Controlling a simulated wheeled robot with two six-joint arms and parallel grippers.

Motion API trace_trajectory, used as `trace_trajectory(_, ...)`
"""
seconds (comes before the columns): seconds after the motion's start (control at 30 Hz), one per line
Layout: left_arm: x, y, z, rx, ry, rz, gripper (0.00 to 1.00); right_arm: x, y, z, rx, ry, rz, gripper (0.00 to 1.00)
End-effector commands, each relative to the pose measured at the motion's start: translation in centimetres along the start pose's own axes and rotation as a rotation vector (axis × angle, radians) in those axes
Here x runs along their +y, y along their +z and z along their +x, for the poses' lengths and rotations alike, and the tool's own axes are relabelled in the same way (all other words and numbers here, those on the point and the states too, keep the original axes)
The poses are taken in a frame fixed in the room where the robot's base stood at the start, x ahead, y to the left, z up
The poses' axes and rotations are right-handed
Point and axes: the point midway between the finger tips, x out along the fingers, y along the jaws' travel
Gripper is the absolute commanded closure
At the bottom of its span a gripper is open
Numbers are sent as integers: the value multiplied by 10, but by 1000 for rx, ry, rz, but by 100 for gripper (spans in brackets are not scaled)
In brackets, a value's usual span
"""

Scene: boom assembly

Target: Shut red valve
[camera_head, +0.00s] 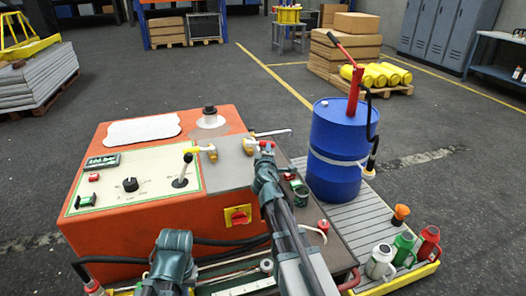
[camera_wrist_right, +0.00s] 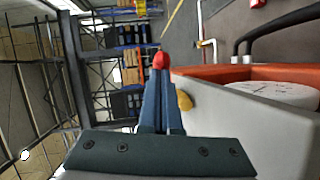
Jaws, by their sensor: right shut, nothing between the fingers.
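A small red knob (camera_wrist_right: 160,60), which looks like the red valve's handle, shows right at the tips of my right gripper (camera_wrist_right: 159,75) in the wrist view. Contact cannot be told. In the head view a small red part (camera_head: 266,144) shows by the right gripper (camera_head: 267,152), at the right edge of the orange machine's top. The gripper's fingers are together, with nothing between them. The valve's body is mostly hidden behind the gripper. My left arm shows at the bottom, but its fingers do not show.
A blue drum (camera_head: 335,180) with a red pump stands to the right. Bottles (camera_head: 404,246) stand on the slatted platform at the lower right.

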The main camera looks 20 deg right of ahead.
Motion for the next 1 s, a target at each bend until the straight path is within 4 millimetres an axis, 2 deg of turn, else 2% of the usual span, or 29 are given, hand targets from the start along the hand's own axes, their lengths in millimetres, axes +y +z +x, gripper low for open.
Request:
trace_trajectory(0.2,0,0,0,0,0,0,100,4,12,19,-5,0,1,100)
trace_trajectory(0.5,0,0,0,0,0,0,100,8,19,41,-5,0,0,100)
trace_trajectory(1.0,0,0,0,0,0,0,100,12,21,61,-3,0,0,100)
